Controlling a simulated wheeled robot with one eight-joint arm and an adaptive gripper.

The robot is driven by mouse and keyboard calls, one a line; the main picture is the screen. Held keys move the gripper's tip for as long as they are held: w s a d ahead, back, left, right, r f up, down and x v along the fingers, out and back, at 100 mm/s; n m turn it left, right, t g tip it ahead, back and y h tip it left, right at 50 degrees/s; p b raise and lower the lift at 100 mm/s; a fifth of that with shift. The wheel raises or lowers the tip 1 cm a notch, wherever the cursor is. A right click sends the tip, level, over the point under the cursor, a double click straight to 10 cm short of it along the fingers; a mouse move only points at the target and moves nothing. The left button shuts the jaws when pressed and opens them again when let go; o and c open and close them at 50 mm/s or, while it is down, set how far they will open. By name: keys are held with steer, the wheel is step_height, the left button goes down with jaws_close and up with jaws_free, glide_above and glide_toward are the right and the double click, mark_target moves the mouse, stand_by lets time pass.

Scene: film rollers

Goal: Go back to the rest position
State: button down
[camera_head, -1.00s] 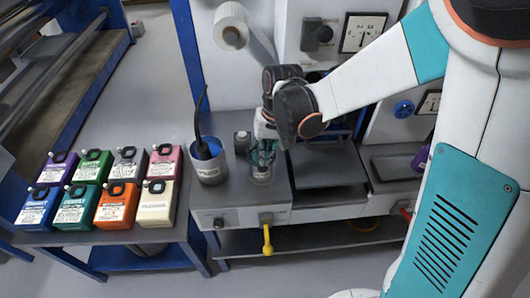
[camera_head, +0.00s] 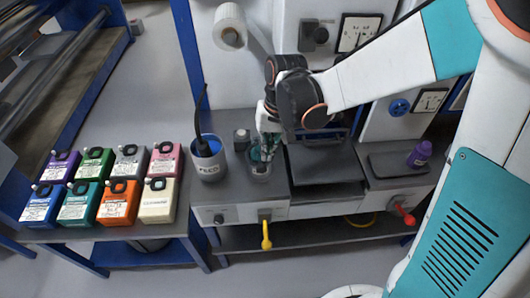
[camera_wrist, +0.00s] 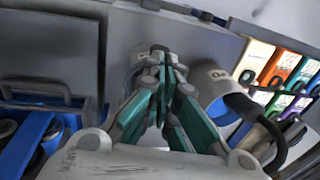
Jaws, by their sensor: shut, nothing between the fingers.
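My gripper (camera_head: 262,158), with teal-green fingers, hangs over the grey worktop of the machine (camera_head: 238,190), pointing down. It is just above a small round clear holder (camera_head: 261,172) set in that worktop. In the wrist view my gripper (camera_wrist: 165,68) has its fingertips together with nothing between them. The round holder (camera_wrist: 148,62) lies right behind the tips there; I cannot tell whether they touch it.
A grey FEED cup (camera_head: 208,165) with a black-handled tool stands close left of my gripper. A small dark-capped jar (camera_head: 242,140) is behind. Several coloured cartons (camera_head: 118,203) fill the left table. A purple bottle (camera_head: 419,154) stands at right.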

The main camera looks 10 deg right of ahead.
step_height(320, 180, up, 8)
steer(key=s+d+p, duration=0.1)
steer(key=p, duration=0.1)
steer(key=shift+s+d, duration=0.15)
steer(key=shift+s, duration=0.05)
steer(key=shift+r, duration=0.15)
